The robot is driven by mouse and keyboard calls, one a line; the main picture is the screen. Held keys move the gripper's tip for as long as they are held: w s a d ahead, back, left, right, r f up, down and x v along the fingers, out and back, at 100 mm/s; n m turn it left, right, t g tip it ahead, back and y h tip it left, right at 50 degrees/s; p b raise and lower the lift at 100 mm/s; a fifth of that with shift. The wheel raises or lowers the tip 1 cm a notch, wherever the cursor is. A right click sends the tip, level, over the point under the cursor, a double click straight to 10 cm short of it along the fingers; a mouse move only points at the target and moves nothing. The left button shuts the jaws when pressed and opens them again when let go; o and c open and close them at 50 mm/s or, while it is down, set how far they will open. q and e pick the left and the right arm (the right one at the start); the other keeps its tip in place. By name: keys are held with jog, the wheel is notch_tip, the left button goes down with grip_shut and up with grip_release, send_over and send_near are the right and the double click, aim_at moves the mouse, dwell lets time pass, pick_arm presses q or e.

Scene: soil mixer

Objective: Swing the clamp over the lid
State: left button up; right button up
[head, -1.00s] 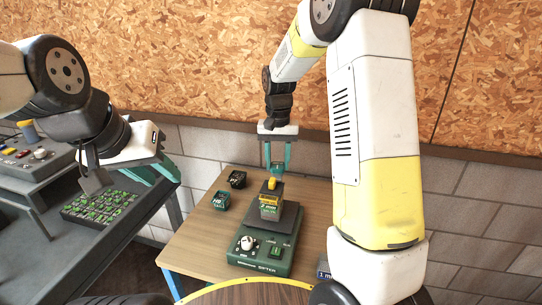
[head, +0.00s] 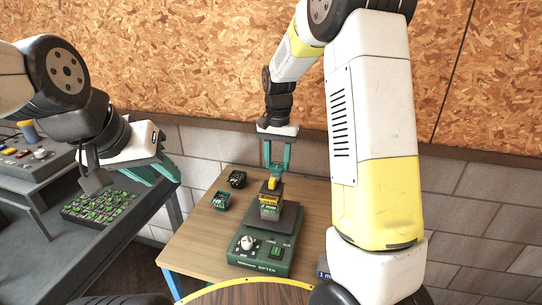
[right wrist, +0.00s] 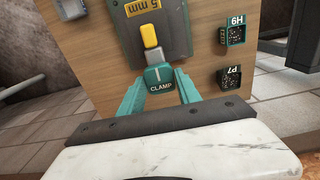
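The clamp (right wrist: 159,77), a teal block labelled CLAMP with a grey neck and yellow tip, stands at the back of the sifter (head: 258,255). It also shows in the head view (head: 275,182). Its yellow tip reaches toward the sieve box (head: 270,211), marked 5 mm in the right wrist view. The box's lid is small and partly hidden in the head view. My right gripper (head: 277,166) has its fingers against both sides of the teal block. My left gripper (head: 165,178) is open and empty at the left, near the grey bench.
A grey bench (head: 50,240) with a tray of green parts (head: 98,207) stands at the left.

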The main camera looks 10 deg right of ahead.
aim_at(278, 165)
jog(key=shift+o, duration=0.3)
notch_tip(278, 165, up, 8)
jog(key=shift+f, duration=0.1)
dwell(0.4)
jog(key=shift+s+d, duration=0.1)
jog(key=shift+s, duration=0.05)
jog(key=s+d+r+n+t+y, duration=0.1)
jog(key=s+r+n+t, duration=0.1)
jog(key=s, duration=1)
jog(key=s+d+r+n+t+y, duration=0.1)
jog(key=s+r+n+t, duration=0.2)
jog(key=s, duration=0.9)
jog(key=shift+d+r+t, duration=0.3)
jog(key=shift+r+t, duration=0.3)
jog(key=shift+r, duration=0.3)
